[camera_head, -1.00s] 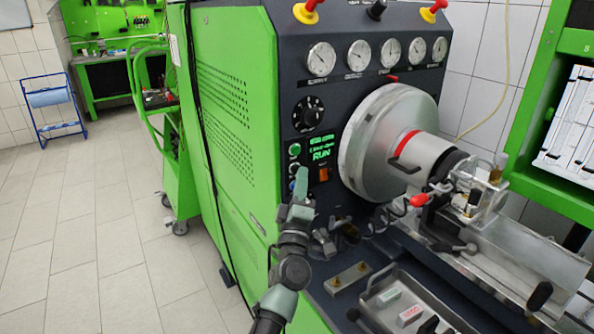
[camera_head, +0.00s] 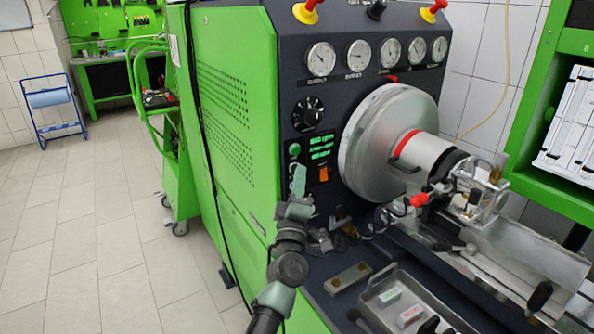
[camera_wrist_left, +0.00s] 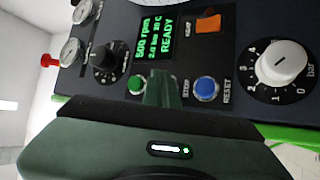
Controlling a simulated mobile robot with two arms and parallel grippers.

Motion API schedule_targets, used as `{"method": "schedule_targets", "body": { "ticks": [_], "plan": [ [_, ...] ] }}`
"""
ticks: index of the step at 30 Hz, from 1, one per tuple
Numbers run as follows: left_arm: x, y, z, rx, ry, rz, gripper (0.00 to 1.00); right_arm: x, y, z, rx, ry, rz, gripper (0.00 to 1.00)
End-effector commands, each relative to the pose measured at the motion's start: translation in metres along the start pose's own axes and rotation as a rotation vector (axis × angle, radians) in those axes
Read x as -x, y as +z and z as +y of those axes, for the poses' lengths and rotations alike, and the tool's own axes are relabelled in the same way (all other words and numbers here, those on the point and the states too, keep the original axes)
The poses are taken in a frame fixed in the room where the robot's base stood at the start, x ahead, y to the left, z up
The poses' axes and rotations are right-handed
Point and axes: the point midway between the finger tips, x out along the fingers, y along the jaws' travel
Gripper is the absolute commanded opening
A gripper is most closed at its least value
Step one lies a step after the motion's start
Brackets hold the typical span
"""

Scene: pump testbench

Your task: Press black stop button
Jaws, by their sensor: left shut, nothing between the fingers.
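The black stop button is hidden in both views. A "STOP" label shows beside my left gripper's fingers in the wrist view. My left gripper (camera_head: 298,168) is shut and empty, with its tips at the dark control panel, just below the green button (camera_head: 294,150). In the wrist view the closed fingers (camera_wrist_left: 160,78) cover the spot between the green button (camera_wrist_left: 136,84) and the blue reset button (camera_wrist_left: 207,89). I cannot tell whether the tips touch the stop button. The display (camera_wrist_left: 160,38) reads "READY". My right gripper is out of view.
An orange switch (camera_head: 323,174) sits right of the fingers. A black dial (camera_head: 308,114) and several gauges are above. The large metal drum (camera_head: 375,145) stands close on the right. A metal tray (camera_head: 405,305) lies below. A white knob (camera_wrist_left: 283,65) is beside the reset button.

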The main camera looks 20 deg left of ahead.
Motion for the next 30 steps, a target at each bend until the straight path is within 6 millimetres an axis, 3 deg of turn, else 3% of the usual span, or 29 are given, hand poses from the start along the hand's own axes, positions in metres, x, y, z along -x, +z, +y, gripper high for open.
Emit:
{"method": "schedule_targets", "body": {
  "ticks": [30],
  "plan": [
    [0.019,0.013,0.015,0.001,0.000,0.000,0.00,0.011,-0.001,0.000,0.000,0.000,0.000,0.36]
  ]
}}
